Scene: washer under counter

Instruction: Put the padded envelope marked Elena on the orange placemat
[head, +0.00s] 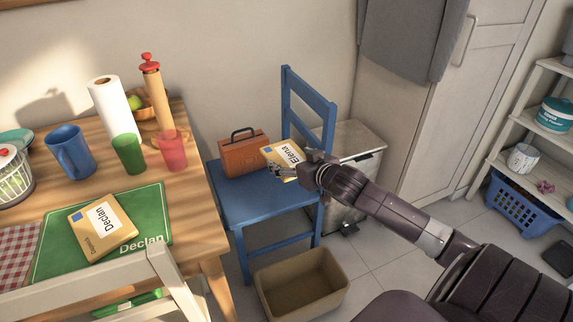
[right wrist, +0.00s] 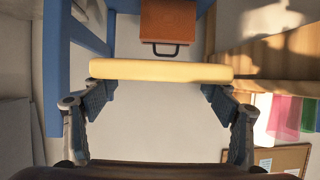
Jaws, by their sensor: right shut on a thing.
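The padded envelope marked Elena (head: 283,157) is yellow with a white label, held up in front of the blue chair's backrest. My right gripper (head: 293,172) is shut on it. In the right wrist view the envelope (right wrist: 160,71) shows edge-on as a pale yellow bar between the two fingers of the right gripper (right wrist: 158,88). No orange placemat can be made out in these frames. A green placemat marked Declan (head: 60,240) lies on the wooden table, with another padded envelope marked Declan (head: 103,226) on it. My left gripper is not in view.
A blue chair (head: 262,208) carries a brown case (head: 244,155). An open tan bin (head: 301,284) stands on the floor. Shelves stand at right.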

